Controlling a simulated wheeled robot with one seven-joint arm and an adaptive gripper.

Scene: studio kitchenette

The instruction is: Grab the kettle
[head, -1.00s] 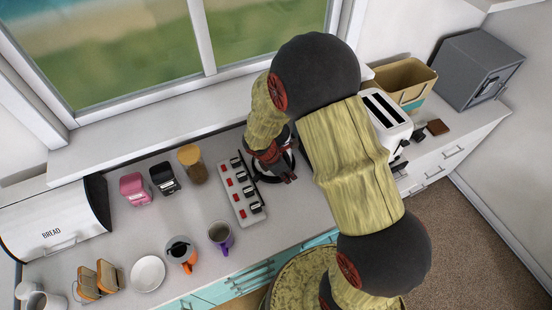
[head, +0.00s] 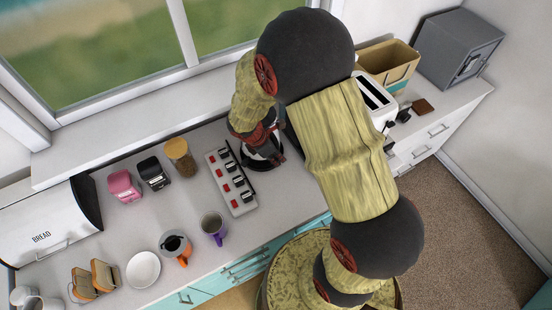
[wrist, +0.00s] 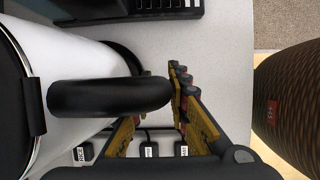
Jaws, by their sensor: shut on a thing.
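The kettle (wrist: 75,50) is white with a black handle (wrist: 105,96) and fills the left of the wrist view. My gripper (wrist: 160,115) has its yellow and dark fingers on both sides of the handle and is shut on it. In the head view my gripper (head: 262,138) is over the counter, just right of the power strip, and hides most of the kettle. A dark ring and a bit of white show beneath it. I cannot tell whether the kettle is clear of the counter.
A power strip (head: 232,182) with black plugs lies close on the left. The white toaster (head: 374,98) stands to the right, partly behind my arm. A glass jar (head: 181,157), grey mug (head: 213,226) and orange-handled mug (head: 175,246) stand further left. The window wall is behind.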

